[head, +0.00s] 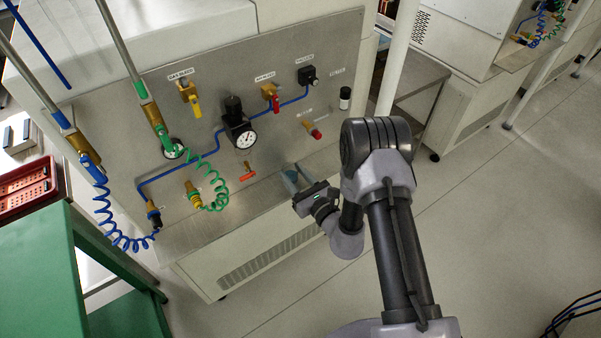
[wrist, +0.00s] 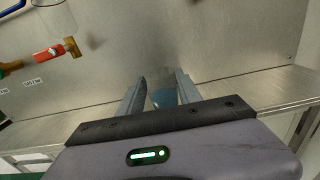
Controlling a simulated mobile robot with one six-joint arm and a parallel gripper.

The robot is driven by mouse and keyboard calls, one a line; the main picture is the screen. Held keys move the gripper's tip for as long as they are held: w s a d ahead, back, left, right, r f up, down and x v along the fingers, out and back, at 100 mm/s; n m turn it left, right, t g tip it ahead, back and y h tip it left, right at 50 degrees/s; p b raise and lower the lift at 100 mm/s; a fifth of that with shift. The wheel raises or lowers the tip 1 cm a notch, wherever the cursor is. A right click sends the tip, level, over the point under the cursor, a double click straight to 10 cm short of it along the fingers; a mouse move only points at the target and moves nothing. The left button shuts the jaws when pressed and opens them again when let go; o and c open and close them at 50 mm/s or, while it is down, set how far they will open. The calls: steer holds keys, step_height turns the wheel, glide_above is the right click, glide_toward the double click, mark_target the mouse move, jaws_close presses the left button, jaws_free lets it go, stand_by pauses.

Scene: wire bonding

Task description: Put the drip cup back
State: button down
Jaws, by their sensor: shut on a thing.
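The drip cup (wrist: 164,97) shows in the wrist view as a small bluish, see-through cup between the two fingers. My gripper (wrist: 160,88) is shut on it, with a finger on either side. Part of the cup is hidden behind the gripper's dark front edge. In the head view my gripper (head: 297,178) is low at the right part of the steel panel, near the ledge at its foot. The cup cannot be clearly made out there. Whether the cup touches the ledge or panel cannot be told.
The steel panel (head: 325,85) carries gauges, valves and blue tubing. A red-handled valve (head: 247,174) sits left of my gripper, and a red-tipped fitting (head: 313,131) is above it. Coiled hoses (head: 213,190) hang further left. A green bench (head: 35,280) stands at left.

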steer(key=shift+s+r, duration=0.15)
steer(key=shift+a, duration=0.3)
steer(key=shift+f, duration=0.25)
steer(key=c, duration=0.8)
jaws_free()
steer(key=shift+r, duration=0.1)
steer(key=shift+c, duration=0.2)
